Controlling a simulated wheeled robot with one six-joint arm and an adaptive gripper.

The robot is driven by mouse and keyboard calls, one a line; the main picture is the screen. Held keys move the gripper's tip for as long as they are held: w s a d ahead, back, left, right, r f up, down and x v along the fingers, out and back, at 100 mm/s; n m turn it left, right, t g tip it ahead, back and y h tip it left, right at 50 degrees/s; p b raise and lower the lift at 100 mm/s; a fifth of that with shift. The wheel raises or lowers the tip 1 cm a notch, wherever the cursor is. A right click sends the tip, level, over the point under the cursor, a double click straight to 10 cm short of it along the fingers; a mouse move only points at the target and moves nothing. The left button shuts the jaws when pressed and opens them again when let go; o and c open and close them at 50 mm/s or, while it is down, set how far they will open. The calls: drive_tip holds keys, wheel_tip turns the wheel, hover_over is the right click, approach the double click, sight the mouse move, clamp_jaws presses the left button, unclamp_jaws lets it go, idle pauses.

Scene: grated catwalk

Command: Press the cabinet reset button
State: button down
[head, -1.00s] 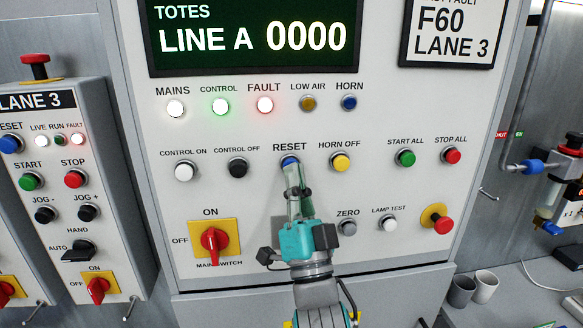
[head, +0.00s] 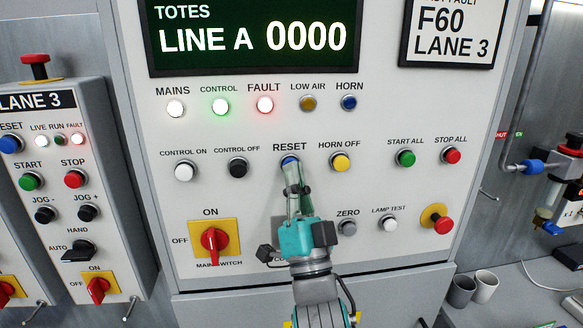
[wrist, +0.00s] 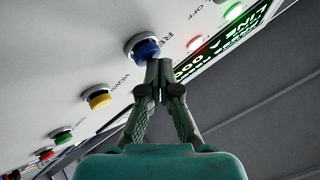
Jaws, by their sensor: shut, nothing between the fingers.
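The blue reset button (head: 289,161) sits under the RESET label on the cabinet panel (head: 330,220). Its lower part is hidden behind my fingertips in the head view. My gripper (head: 292,172) is shut and empty, its tips right at the button. In the wrist view the blue button (wrist: 146,49) shows in its metal ring, and my shut gripper (wrist: 159,64) has its tips beside the button's edge. I cannot tell whether they touch it. The red FAULT lamp (head: 265,104) is lit.
The yellow HORN OFF button (head: 341,162) is close on the right, the black CONTROL OFF button (head: 238,167) on the left. The red main switch (head: 213,240) is lower left. A LANE 3 box (head: 60,190) with its own blue reset button (head: 11,144) stands at the left.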

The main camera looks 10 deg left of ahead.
drive_tip(key=shift+w+a, duration=0.15)
drive_tip(key=shift+w, duration=0.35)
idle(0.5)
drive_tip(key=shift+s, duration=0.1)
drive_tip(key=shift+s+d, duration=0.2)
drive_tip(key=shift+s, duration=0.35)
drive_tip(key=shift+s+d, duration=0.15)
drive_tip(key=shift+s, duration=0.4)
drive_tip(key=shift+s+d, duration=0.25)
drive_tip(key=shift+s, duration=0.55)
drive_tip(key=shift+s+d, duration=0.2)
drive_tip(key=shift+s, duration=0.6)
drive_tip(key=shift+s+d, duration=0.25)
drive_tip(key=shift+s, duration=0.55)
